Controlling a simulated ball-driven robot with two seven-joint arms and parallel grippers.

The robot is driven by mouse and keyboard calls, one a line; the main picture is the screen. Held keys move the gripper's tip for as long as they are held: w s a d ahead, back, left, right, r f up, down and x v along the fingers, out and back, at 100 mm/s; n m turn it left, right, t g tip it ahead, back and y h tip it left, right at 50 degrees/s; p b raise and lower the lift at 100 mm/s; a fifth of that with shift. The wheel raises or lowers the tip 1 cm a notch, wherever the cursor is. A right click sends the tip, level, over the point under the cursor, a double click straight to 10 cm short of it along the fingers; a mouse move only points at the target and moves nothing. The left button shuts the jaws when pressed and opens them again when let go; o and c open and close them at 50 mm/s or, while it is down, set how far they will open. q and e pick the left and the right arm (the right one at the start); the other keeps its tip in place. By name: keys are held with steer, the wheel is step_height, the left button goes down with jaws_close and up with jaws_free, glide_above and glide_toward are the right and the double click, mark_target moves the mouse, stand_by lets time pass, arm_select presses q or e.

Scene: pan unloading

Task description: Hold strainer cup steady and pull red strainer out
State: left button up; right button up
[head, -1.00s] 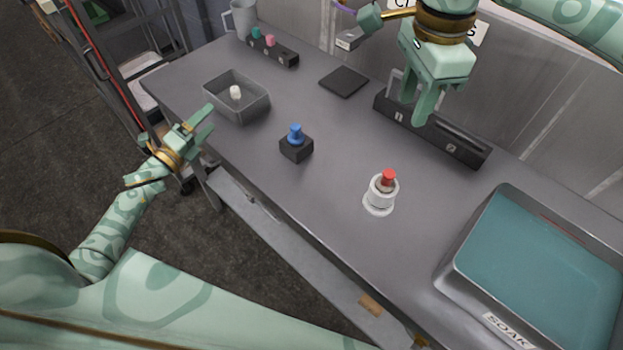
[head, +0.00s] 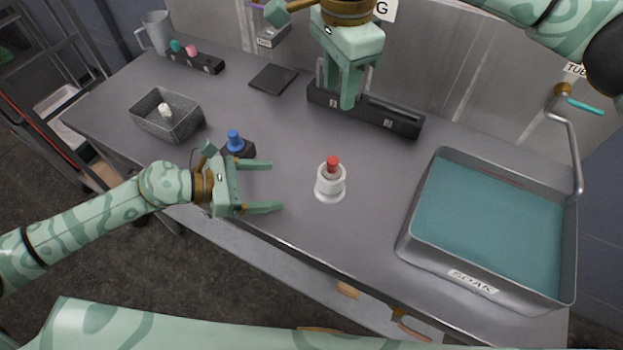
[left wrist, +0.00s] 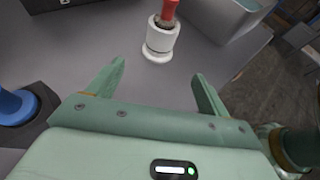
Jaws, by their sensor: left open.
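The white strainer cup (head: 329,187) stands upright on the grey table, with the red strainer (head: 333,163) sticking up out of its top. In the left wrist view the cup (left wrist: 158,44) is just beyond my fingertips, and the red strainer (left wrist: 169,9) is cut off by the top edge. My left gripper (head: 277,187) is open and empty, to the left of the cup, its fingers pointing at it without touching. My right gripper (head: 340,98) hangs behind the cup, above the black rack, fingers down; its finger gap is not clear.
A blue-topped piece sits in a black block (head: 238,148) beside my left gripper. The soak tub (head: 412,218) stands at the right. A grey bin (head: 190,128) holds a white piece at the left. A black rack (head: 395,122) lies along the back. Table around the cup is clear.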

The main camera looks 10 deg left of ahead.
mark_target(331, 183)
arm_select(q)
steer(key=x, duration=1.5)
steer(key=shift+w+d, duration=0.2)
steer(key=shift+d, duration=0.05)
steer(key=shift+c, duration=0.3)
